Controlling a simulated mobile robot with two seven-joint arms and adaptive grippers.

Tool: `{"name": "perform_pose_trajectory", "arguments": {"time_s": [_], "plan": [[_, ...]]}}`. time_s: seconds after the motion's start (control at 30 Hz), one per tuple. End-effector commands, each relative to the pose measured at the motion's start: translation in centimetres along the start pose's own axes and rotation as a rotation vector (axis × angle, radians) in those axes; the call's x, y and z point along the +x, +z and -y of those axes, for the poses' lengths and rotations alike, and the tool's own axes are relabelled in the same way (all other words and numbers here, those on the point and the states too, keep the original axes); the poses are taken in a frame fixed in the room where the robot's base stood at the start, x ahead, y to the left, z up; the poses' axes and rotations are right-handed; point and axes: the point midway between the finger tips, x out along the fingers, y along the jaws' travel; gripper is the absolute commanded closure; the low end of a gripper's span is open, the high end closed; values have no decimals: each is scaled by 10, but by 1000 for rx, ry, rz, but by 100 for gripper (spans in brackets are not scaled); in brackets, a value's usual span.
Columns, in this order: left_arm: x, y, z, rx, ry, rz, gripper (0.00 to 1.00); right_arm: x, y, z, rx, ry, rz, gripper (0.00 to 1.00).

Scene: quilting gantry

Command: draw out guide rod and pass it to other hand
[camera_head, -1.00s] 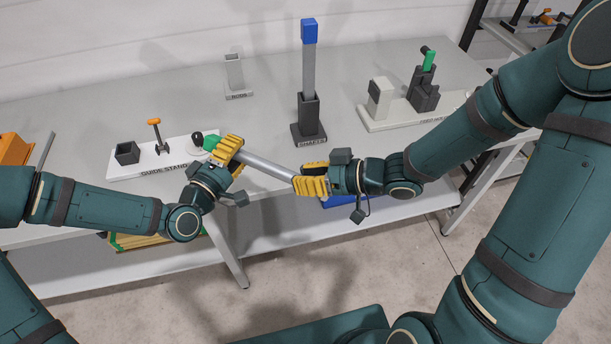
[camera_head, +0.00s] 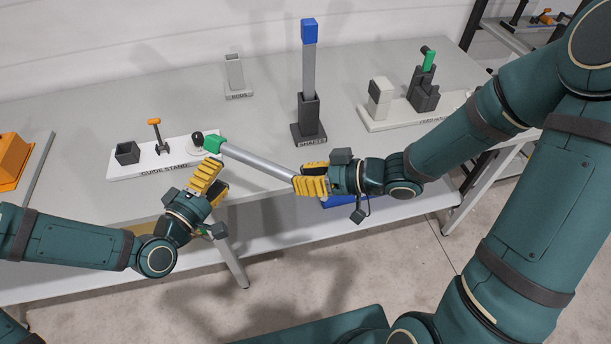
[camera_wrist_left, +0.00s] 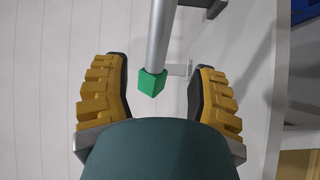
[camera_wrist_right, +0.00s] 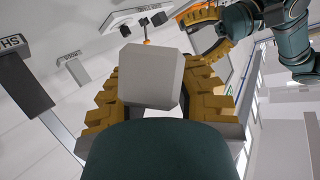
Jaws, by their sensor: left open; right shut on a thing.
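The guide rod (camera_head: 255,164) is a grey bar with a green end cap (camera_head: 214,144). It lies tilted in the air in front of the table, green end to the left. My right gripper (camera_head: 312,181) is shut on the rod's other end; in the right wrist view a pale grey block end (camera_wrist_right: 152,77) sits between its fingers. My left gripper (camera_head: 209,180) is open and empty, just below the green end. In the left wrist view the green cap (camera_wrist_left: 149,82) shows between the spread fingers, apart from both. The guide stand (camera_head: 165,158) is on the table behind.
A dark holder (camera_head: 309,118) with a tall blue-topped shaft stands mid-table. A grey rods holder (camera_head: 235,75) is behind it to the left. An orange box (camera_head: 14,160) sits at the left edge.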

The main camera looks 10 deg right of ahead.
Motion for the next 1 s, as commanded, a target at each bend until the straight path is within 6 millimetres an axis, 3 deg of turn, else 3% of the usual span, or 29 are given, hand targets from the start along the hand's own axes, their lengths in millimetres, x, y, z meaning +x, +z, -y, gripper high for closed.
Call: {"name": "perform_pose_trajectory", "arguments": {"time_s": [0.13,0.27,0.4,0.6,0.8,1.0], "plan": [[0,8,31,57,-129,19,41,0,0,0,-1,0,-1,100],[-5,20,83,159,-352,76,41,0,0,0,-1,0,-1,100],[-27,38,142,280,-623,196,41,0,0,0,-1,0,-1,100],[-73,58,200,397,-926,408,41,0,0,0,-1,0,-1,100],[-102,68,220,436,-1068,546,41,0,0,0,-1,-1,-1,100],[-108,69,223,440,-1089,569,41,0,0,0,-1,0,-1,100]]}}
